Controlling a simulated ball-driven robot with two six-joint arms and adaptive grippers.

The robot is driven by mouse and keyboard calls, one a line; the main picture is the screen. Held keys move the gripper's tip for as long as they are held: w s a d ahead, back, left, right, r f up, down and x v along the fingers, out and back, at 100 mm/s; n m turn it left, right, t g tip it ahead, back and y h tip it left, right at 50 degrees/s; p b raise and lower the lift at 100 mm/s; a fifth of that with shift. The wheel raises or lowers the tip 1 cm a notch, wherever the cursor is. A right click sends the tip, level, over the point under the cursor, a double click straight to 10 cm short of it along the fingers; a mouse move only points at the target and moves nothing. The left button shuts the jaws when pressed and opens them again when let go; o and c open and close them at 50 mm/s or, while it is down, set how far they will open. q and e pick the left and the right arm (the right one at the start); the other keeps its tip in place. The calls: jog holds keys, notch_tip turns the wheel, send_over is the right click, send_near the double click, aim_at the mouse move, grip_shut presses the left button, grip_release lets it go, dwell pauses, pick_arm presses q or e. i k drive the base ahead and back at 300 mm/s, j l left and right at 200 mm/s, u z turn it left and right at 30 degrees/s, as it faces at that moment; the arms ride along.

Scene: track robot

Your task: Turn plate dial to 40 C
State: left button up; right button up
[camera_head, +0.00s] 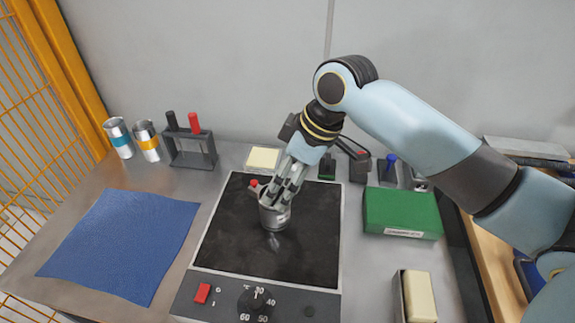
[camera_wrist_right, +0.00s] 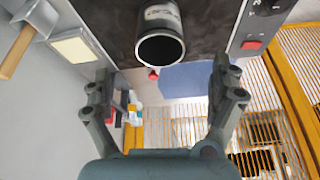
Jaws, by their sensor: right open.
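The hot plate (camera_head: 225,233) has a black top and a grey front panel. Its dial (camera_head: 256,303) is a dark round knob on that panel, with numbers around it including 30, 40, 50 and 60; the knob's exact setting is too small to read. In the wrist view the dial (camera_wrist_right: 262,5) is cut off at the top edge. A metal cup (camera_head: 274,213) stands on the plate and also shows in the wrist view (camera_wrist_right: 160,47). My right gripper (camera_head: 283,192) is at the cup in the head view; its fingers (camera_wrist_right: 165,92) are spread wide with nothing between them. My left gripper is not in view.
A red switch (camera_head: 203,293) sits left of the dial. A blue cloth (camera_head: 120,243) lies left of the plate. A green box (camera_head: 402,212) and a cream block in a holder (camera_head: 419,296) are at right. Two cans (camera_head: 119,138) and a rack (camera_head: 191,150) stand at back left.

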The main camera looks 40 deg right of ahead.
aim_at(255, 303)
jog(key=k+j, duration=0.8)
